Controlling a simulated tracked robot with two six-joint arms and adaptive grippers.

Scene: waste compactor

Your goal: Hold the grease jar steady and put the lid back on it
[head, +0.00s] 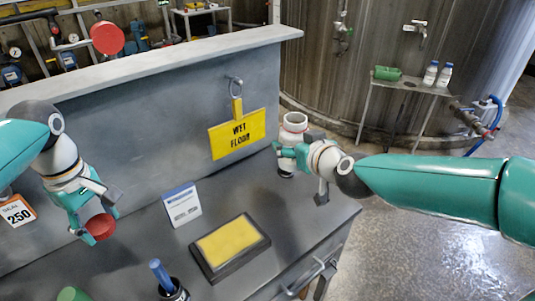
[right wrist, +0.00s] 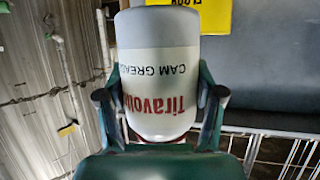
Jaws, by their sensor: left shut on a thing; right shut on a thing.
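The grease jar (head: 294,123) is white and stands near the right end of the grey bench. Its label fills the right wrist view (right wrist: 158,70), with "CAM GREASE" reading upside down there. My right gripper (head: 288,156) is shut on the jar, with a finger on each side of it. The red lid (head: 101,226) is in my left gripper (head: 90,229), which is shut on it above the left part of the bench, well apart from the jar. The jar's lower part is partly hidden by my right gripper.
A yellow pad in a dark tray (head: 262,243), a white card (head: 182,204) and a dark cup with a blue-handled tool (head: 172,290) stand between my grippers. A yellow "WET FLOOR" sign (head: 237,134) hangs on the back panel. The bench's right edge is close to the jar.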

